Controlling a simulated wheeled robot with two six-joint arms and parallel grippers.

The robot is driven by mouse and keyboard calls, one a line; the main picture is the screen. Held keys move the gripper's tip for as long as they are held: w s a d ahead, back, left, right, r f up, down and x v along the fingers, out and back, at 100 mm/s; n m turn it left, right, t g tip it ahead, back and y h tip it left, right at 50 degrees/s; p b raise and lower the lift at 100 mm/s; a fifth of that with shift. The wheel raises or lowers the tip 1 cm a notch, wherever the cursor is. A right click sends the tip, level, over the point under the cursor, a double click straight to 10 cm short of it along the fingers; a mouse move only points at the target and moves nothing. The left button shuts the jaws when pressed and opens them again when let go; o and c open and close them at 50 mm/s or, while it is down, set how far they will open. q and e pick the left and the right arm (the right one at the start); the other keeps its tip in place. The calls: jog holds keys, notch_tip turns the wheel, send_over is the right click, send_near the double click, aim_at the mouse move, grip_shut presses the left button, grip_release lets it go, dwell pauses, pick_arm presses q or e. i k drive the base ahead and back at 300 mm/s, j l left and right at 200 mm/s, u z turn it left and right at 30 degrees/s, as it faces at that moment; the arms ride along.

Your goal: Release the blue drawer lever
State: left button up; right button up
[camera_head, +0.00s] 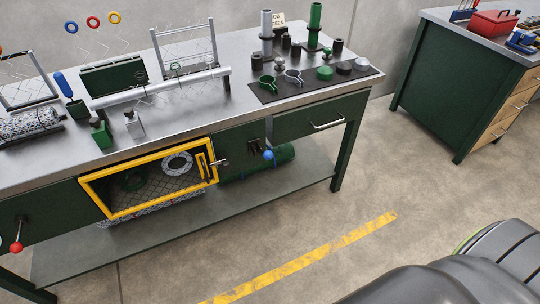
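The blue drawer lever (268,155) is a small blue ball knob on the front of the green workbench, below the tabletop edge. A grey strip runs up from the knob along the drawer's left end. Neither of my grippers shows. A dark, rounded part at the lower right looks like part of my own body.
A yellow-framed mesh door (84,187) is left of the lever; a red-knobbed lever (16,247) is further left. A dark mat (262,97) with fittings lies on the bench. Another bench (430,85) stands at right. Floor (290,225) in front is clear, with a yellow stripe.

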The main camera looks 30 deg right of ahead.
aim_at(268, 154)
jog(key=l+z, duration=0.1)
jog(key=z, duration=0.4)
jog(key=i+z, duration=0.1)
jog(key=z, duration=0.4)
jog(key=i+z, duration=0.1)
jog(key=z, duration=0.4)
jog(key=i+z, duration=0.15)
jog(key=i+l, duration=0.05)
